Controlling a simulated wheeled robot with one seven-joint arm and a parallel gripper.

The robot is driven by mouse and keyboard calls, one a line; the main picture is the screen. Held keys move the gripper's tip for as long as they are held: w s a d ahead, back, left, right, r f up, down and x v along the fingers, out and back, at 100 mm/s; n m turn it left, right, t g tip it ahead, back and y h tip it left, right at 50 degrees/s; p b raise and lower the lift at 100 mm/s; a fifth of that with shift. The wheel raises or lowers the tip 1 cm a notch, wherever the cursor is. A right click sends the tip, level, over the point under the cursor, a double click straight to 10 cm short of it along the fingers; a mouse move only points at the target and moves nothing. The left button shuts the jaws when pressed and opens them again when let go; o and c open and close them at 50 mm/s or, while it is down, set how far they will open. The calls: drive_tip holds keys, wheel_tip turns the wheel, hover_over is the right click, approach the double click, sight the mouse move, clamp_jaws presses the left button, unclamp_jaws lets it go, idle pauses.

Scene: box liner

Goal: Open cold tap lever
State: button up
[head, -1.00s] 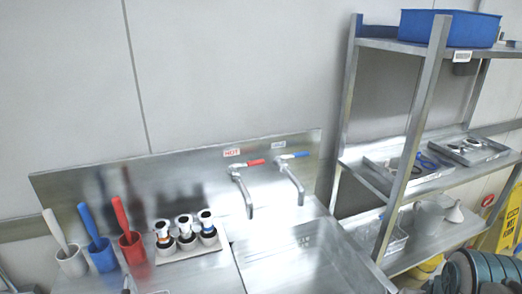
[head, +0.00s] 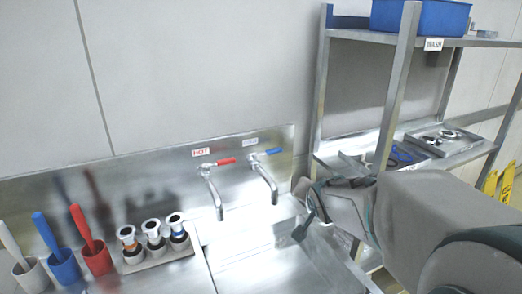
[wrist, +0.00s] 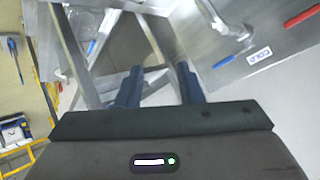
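The cold tap lever (head: 272,151) is blue and sits on the right tap against the steel backsplash. In the wrist view the blue lever (wrist: 223,61) is right of my fingers, beside a COLD label (wrist: 259,55). The cold spout (head: 266,180) hangs over the sink. My gripper (head: 305,210) is over the right side of the sink, lower than the blue lever and to its right, apart from it. In the wrist view my gripper (wrist: 160,78) has its two dark fingers spread with nothing between them.
The hot tap's red lever (head: 225,161) is just left of the cold tap. A steel shelf rack (head: 318,110) stands close on the right. Brush holders (head: 97,258) and a tray of cups (head: 155,257) line the counter left. The sink (head: 250,275) is empty where visible.

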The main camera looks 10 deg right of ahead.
drive_tip(key=w+m+t+y, duration=0.1)
drive_tip(key=w+m+t, duration=0.15)
drive_tip(key=w, duration=0.45)
drive_tip(key=m+t+y+b, duration=0.2)
drive_tip(key=m+t+y, duration=0.3)
drive_tip(key=y, duration=0.1)
approach(277, 152)
drive_tip(key=shift+n+g, duration=0.25)
drive_tip(key=p+x, duration=0.1)
drive_tip(key=x, duration=0.2)
drive_tip(key=p+x, duration=0.1)
drive_tip(key=x, duration=0.3)
drive_tip(key=p+x, duration=0.1)
drive_tip(key=x, duration=0.3)
drive_tip(key=shift+w+r, duration=0.1)
drive_tip(key=shift+r, duration=0.15)
clamp_jaws()
